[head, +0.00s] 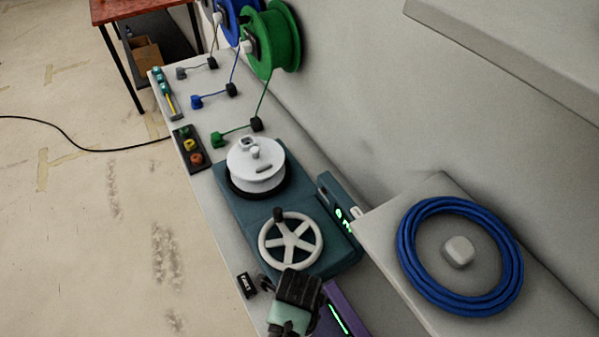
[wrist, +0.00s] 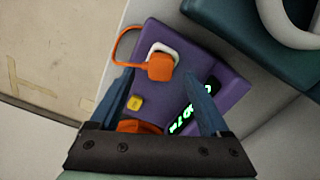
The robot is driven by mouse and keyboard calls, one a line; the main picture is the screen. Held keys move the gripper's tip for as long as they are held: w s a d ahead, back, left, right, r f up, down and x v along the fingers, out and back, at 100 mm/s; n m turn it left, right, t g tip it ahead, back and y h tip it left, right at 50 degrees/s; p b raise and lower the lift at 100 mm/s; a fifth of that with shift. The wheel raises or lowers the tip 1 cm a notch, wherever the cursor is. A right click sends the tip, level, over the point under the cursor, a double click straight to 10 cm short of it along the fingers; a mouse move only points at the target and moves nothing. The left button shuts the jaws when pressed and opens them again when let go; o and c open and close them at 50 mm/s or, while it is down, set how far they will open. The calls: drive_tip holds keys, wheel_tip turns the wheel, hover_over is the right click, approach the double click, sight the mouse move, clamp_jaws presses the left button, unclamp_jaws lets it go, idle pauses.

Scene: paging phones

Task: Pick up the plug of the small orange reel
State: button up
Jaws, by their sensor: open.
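The orange plug (wrist: 160,67) shows in the wrist view, seated at a white rounded frame (wrist: 164,50) on top of a purple device (wrist: 152,31). A thin orange cord (wrist: 122,45) loops from it to the left. Part of an orange round thing, likely the small reel (wrist: 140,126), shows low between my fingers, mostly hidden by my gripper. My gripper (wrist: 158,76) is open, its blue fingers on either side of the plug and apart from it in the picture. In the head view my gripper (head: 297,288) is beside the purple device (head: 345,316), and the plug is hidden.
The purple device has a yellow button (wrist: 134,103) and a green lit display (wrist: 181,120). A teal device (head: 342,255) with a white handwheel (head: 290,241) and a white reel (head: 257,172) stands beyond. A blue cable coil (head: 412,270) lies right. Open floor (head: 90,230) is left.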

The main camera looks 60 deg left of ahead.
drive_tip(key=shift+f, duration=1.95)
drive_tip(key=shift+d, duration=0.1)
drive_tip(key=shift+w, duration=0.1)
clamp_jaws()
